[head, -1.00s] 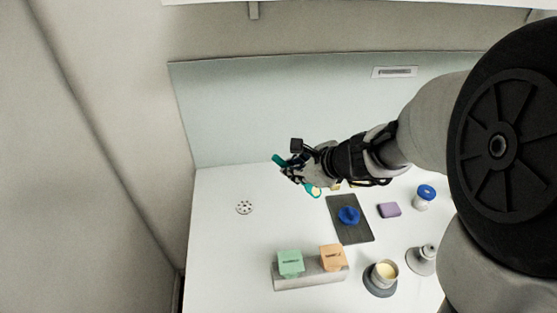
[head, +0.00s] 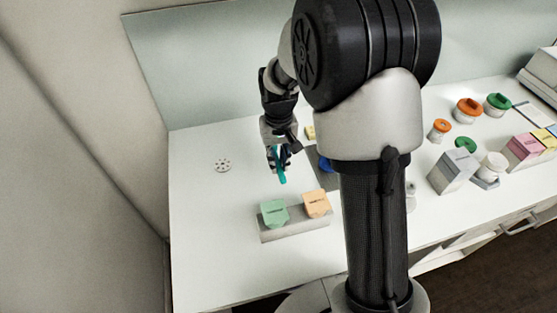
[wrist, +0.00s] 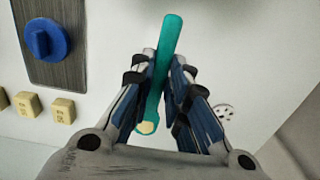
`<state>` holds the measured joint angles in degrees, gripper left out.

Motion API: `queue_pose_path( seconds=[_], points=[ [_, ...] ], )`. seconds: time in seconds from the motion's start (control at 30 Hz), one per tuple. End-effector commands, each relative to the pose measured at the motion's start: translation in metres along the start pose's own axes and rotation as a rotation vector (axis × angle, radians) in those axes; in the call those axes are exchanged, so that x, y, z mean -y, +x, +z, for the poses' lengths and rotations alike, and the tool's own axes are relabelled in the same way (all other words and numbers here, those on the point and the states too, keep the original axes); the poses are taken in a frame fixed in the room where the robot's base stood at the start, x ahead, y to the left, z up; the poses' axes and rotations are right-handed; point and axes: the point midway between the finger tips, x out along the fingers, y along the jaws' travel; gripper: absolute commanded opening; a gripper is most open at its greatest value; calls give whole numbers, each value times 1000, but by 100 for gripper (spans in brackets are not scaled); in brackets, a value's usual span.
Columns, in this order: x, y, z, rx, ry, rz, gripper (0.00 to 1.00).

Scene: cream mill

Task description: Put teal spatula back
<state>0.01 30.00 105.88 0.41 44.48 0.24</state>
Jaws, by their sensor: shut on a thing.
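The teal spatula (wrist: 170,42) is held between the fingers of my gripper (wrist: 166,88) in the wrist view. One end sticks out past the fingertips, and a small cream-coloured patch shows on it near the palm. In the head view my gripper (head: 280,158) hangs above the white worktop, with the teal spatula (head: 282,176) pointing down from it. A round white disc with dark holes (head: 222,165) lies on the worktop to the left of my gripper; it also shows in the wrist view (wrist: 224,111).
A grey block (head: 293,231) with a green piece (head: 274,213) and an orange piece (head: 316,203) stands in front of my gripper. A dark board (wrist: 57,72) with a blue knob (wrist: 46,39) lies close by. The left worktop is clear around the disc.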

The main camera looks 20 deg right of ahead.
Motion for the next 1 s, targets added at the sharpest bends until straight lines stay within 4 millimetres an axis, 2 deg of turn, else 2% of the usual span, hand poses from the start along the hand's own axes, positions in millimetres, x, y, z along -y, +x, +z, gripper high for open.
queue_pose_path(
  seconds=[0.17,0.6,1.0],
  points=[
    [-2,8,0,-4,-14,2,0],
    [-2,47,-1,-4,-10,1,0],
    [-2,50,-1,-4,-9,1,0]
  ],
)
